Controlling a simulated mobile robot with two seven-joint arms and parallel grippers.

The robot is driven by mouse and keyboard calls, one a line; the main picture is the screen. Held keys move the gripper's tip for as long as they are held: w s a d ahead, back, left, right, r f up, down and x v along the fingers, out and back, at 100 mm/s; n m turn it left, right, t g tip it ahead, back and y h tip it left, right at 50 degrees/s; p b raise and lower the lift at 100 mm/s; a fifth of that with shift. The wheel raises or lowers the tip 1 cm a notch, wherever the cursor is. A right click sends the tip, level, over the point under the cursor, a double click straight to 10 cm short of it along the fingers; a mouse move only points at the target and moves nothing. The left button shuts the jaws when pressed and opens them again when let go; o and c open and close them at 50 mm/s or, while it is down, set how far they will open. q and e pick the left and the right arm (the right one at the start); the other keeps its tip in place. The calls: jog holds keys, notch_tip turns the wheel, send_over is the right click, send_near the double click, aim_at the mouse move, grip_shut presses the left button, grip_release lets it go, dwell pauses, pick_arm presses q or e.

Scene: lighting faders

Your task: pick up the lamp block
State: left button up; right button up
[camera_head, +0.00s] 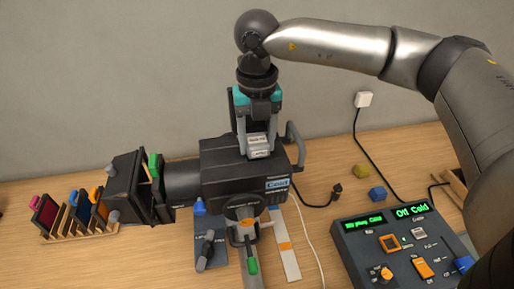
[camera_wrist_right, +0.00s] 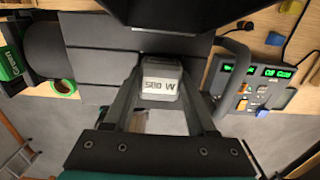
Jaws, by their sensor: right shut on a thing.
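The lamp block (camera_wrist_right: 160,80) is a small grey block with a "500 W" label on its face. In the head view the lamp block (camera_head: 258,146) sits at the top of the black lamp housing (camera_head: 225,181). My right gripper (camera_head: 257,135), with teal at its base, points down from above. It is shut on the lamp block, with one finger on each side; the fingers also show in the right wrist view (camera_wrist_right: 160,95). I cannot tell whether the block is clear of the housing. My left gripper is out of view.
A control desk (camera_head: 404,247) with green displays stands at the right. A rack (camera_head: 85,228) with coloured frames stands at the left. A yellow block (camera_head: 361,171) and a blue block (camera_head: 377,194) lie near the desk. Cables cross the wooden table (camera_head: 330,228).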

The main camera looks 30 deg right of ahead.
aim_at(257, 140)
jog(key=shift+r, duration=0.1)
notch_tip(257, 140, up, 20)
dwell(0.7)
dwell(0.9)
